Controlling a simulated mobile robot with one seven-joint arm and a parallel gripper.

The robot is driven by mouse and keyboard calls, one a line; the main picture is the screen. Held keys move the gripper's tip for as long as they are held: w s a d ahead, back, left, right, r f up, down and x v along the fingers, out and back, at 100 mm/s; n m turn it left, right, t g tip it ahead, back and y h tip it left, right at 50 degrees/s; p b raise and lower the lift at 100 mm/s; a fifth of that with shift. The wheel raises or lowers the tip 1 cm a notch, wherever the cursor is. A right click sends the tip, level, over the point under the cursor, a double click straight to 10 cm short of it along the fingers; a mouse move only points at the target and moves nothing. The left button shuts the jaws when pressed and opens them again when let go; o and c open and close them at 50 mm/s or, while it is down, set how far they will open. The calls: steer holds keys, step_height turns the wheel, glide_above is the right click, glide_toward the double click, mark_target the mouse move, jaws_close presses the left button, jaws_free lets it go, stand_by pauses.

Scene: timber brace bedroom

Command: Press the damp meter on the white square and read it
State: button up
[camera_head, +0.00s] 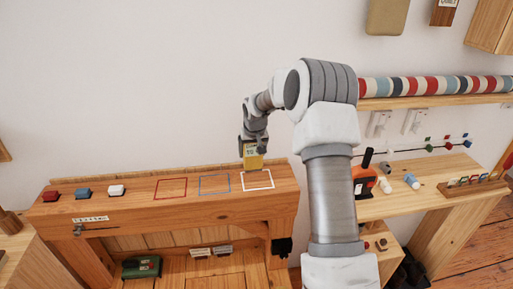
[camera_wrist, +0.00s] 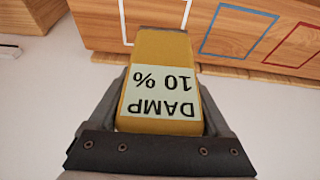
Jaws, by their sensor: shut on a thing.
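My gripper (camera_head: 252,142) is shut on the yellow damp meter (camera_head: 253,162) near the wooden bench top. In the wrist view the damp meter (camera_wrist: 165,55) points away between the fingers, and its pale display reads "DAMP 10 %", upside down. The white square (camera_head: 258,180) is an outline on the bench's right end; in the head view the meter's lower end is at its upper edge. In the wrist view the meter's far end overlaps the bottom of the white outline (camera_wrist: 124,22). I cannot tell whether it touches the wood.
The bench top (camera_head: 130,200) also bears a blue square (camera_head: 214,184) and a red square (camera_head: 170,189). A side shelf (camera_head: 420,180) at right holds an orange-and-black tool (camera_head: 364,180) and small items.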

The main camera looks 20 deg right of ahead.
steer(key=shift+w+d+f+b, duration=0.3)
steer(key=shift+f+b, duration=0.2)
steer(key=shift+f, duration=0.5)
steer(key=shift+w+d+f+b, duration=0.15)
steer(key=shift+d+f+b, duration=0.35)
steer(key=shift+f, duration=0.5)
steer(key=shift+w+d+f+b, duration=0.25)
steer(key=shift+f+b, duration=0.3)
steer(key=shift+f, duration=0.45)
steer(key=shift+f+b, duration=0.6)
steer(key=shift+f, duration=0.05)
stand_by(0.4)
step_height(320, 180, up, 7)
steer(key=p, duration=0.3)
stand_by(0.6)
steer(key=shift+r, duration=0.1)
